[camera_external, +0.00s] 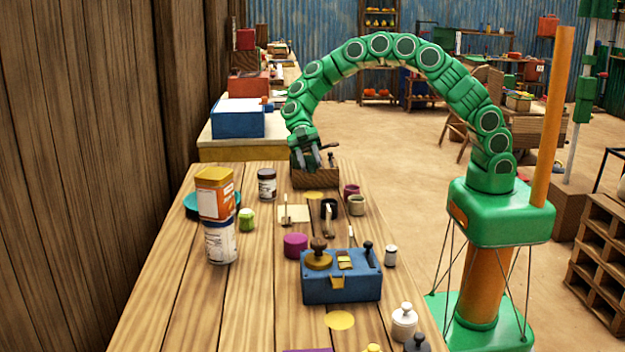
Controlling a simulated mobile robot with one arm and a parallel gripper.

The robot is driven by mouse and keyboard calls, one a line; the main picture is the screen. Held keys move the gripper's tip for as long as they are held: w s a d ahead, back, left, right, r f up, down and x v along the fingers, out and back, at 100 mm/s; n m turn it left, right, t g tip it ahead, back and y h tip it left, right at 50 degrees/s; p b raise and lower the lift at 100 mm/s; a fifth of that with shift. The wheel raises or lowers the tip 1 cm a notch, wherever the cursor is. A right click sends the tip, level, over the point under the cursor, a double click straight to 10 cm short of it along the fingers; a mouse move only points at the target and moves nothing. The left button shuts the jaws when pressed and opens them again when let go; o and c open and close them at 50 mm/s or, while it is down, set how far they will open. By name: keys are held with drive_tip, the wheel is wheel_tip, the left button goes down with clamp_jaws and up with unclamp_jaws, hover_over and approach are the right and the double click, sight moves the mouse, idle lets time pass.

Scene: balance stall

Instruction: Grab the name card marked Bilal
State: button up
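No name card with readable writing shows, so I cannot tell which thing is marked Bilal. A small cream square (294,214) lies flat on the wooden table (255,290), with a thin upright piece at it; any marking is too small to read. My gripper (309,167) points down at the far end of the table, over or in a brown wooden box (318,180). The box's inside is mostly hidden, and I cannot tell whether my fingers are open or hold something.
A blue box (340,288) with knobs stands mid-table. Stacked tins (216,215), a dark jar (267,184), a purple pot (295,245), small cups (356,205) and white weights (404,322) stand around it. A plank wall (90,180) bounds the left. The table's front left is bare.

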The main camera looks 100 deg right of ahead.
drive_tip(key=n+t+y, duration=0.1)
drive_tip(key=n+t, duration=0.1)
approach(286, 195)
drive_tip(key=x, duration=0.4)
drive_tip(key=shift+s+a+f, duration=0.1)
drive_tip(key=shift+a+f, duration=0.6)
drive_tip(key=shift+a, duration=0.2)
drive_tip(key=shift+r+x, duration=0.15)
drive_tip(key=shift+x, duration=1.2)
drive_tip(key=shift+r+x, duration=0.15)
drive_tip(key=shift+x, duration=1.2)
drive_tip(key=shift+a, duration=0.1)
clamp_jaws()
